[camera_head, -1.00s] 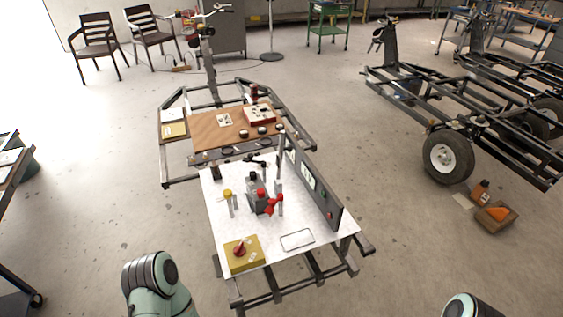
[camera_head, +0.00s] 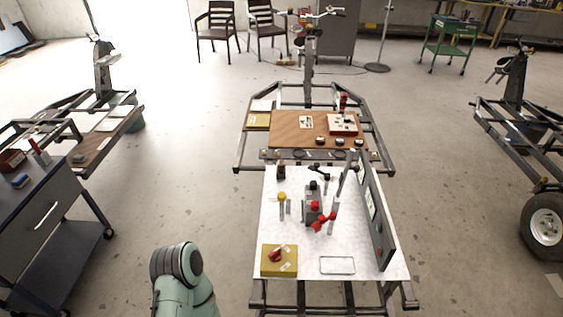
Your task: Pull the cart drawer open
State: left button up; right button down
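A dark grey-blue cart (camera_head: 68,265) on casters stands at the left edge, partly cut off. Its drawer (camera_head: 44,222) has a pale handle (camera_head: 46,215) on the side facing right and looks closed. Small items lie on the cart's top. A pale green link of my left arm shows at the bottom, right of the cart and apart from it. Neither of my grippers is in view.
A frame vehicle with a white work surface (camera_head: 272,222) and brown board (camera_head: 290,130) fills the middle. Another frame with a wheel (camera_head: 547,226) stands at right. Chairs (camera_head: 217,30) and a green trolley (camera_head: 447,45) are behind. Floor between cart and vehicle is clear.

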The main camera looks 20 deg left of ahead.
aim_at(23, 235)
jog(key=u, duration=2.35)
jog(key=i+l, duration=0.1)
jog(key=i, duration=0.65)
jog(key=i+l, duration=0.1)
jog(key=i, duration=0.65)
jog(key=i+l, duration=0.1)
jog(key=i, duration=0.65)
jog(key=i+l, duration=0.1)
jog(key=i, duration=0.65)
